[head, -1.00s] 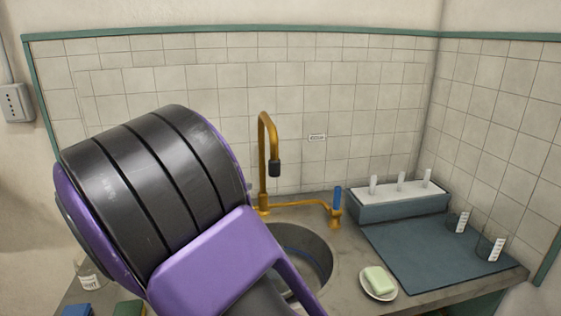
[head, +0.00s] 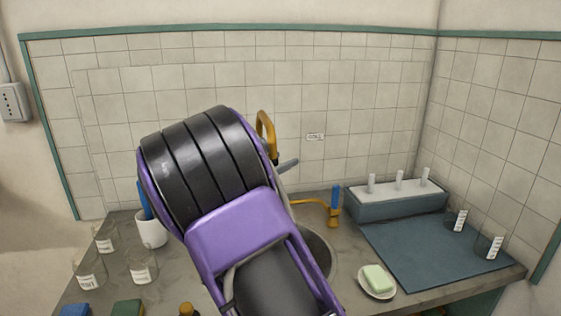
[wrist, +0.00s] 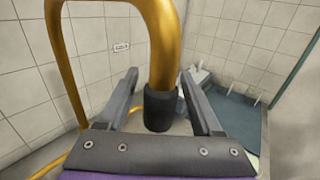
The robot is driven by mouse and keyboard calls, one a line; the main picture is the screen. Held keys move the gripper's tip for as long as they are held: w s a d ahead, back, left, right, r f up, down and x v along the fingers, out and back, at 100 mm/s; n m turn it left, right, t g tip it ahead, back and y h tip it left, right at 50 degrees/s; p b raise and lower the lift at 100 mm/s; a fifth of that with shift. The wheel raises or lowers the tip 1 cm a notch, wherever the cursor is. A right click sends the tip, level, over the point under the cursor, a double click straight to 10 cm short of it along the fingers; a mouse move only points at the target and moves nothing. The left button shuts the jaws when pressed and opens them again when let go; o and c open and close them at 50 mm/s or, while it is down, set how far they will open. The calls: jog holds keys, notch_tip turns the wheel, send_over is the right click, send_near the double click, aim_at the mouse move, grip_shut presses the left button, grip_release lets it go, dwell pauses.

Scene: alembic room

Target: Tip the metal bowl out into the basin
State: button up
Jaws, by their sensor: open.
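The round metal basin (head: 322,252) is sunk in the counter, and its left part is hidden behind my arm in the head view. I see no metal bowl in either view. My gripper (wrist: 159,77) is open and empty in the wrist view, with its two fingers apart. The brass tap (wrist: 163,40) stands right in front of it there, and its dark nozzle (wrist: 159,108) shows between the fingers. I cannot tell whether a finger touches the tap. In the head view one fingertip shows beside the tap's curved spout (head: 264,122).
A rack (head: 397,208), a blue-grey mat (head: 440,260) and soap (head: 377,277) on a dish are at right. At left are a white cup (head: 152,230) and several labelled beakers. A brown bottle (head: 188,310) and sponges (head: 128,307) line the near edge. The tiled wall (head: 330,90) bounds the back.

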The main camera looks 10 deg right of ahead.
grip_shut()
dwell(0.4)
dwell(1.1)
